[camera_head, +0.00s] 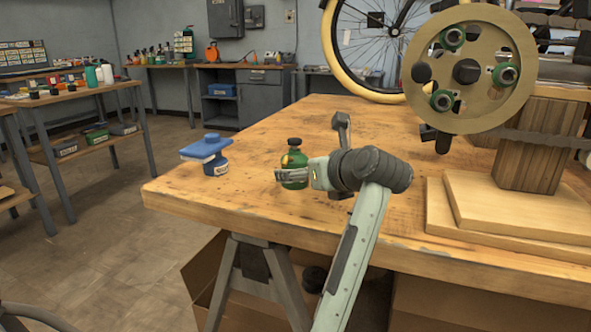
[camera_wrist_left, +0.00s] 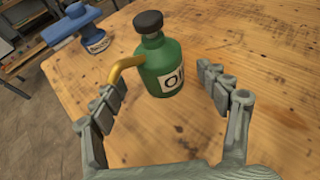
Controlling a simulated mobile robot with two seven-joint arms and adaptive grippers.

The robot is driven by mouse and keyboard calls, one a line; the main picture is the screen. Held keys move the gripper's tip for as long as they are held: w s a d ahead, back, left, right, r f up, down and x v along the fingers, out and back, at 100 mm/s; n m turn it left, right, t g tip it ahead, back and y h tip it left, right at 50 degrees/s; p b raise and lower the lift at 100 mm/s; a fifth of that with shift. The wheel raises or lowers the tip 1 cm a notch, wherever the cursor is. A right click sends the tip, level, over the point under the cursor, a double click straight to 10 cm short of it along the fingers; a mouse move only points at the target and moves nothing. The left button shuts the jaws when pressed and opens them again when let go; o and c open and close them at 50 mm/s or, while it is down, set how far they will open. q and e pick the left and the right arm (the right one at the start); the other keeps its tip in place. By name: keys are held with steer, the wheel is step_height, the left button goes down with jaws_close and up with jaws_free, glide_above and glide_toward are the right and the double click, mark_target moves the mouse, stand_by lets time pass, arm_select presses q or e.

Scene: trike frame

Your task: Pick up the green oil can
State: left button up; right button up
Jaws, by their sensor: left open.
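The green oil can (camera_head: 294,158) stands upright on the wooden workbench, with a black cap, a brass-coloured spout and a white label. It also shows in the left wrist view (camera_wrist_left: 166,70), the spout pointing left. My left gripper (camera_head: 285,176) is open at the can, with one finger across its front in the head view. In the left wrist view the two fingers (camera_wrist_left: 163,88) are spread on either side of the can's lower part, with a visible gap on the right; I cannot tell whether the left finger touches the spout. My right gripper is not in view.
A blue object (camera_head: 207,153) stands left of the can near the workbench's (camera_head: 240,205) left edge. A grey metal tool (camera_head: 342,130) is behind my wrist. A large disc with green-ringed parts (camera_head: 470,70) and a wooden block (camera_head: 535,145) on boards are at right.

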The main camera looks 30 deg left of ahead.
arm_select(q)
steer(key=x, duration=0.3)
steer(key=shift+a+f, duration=0.1)
steer(key=shift+w, duration=0.1)
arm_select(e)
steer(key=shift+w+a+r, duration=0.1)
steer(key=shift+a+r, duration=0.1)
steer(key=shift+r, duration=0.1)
arm_select(q)
steer(key=shift+c, duration=0.5)
steer(key=c, duration=1.4)
steer(key=shift+o, duration=0.2)
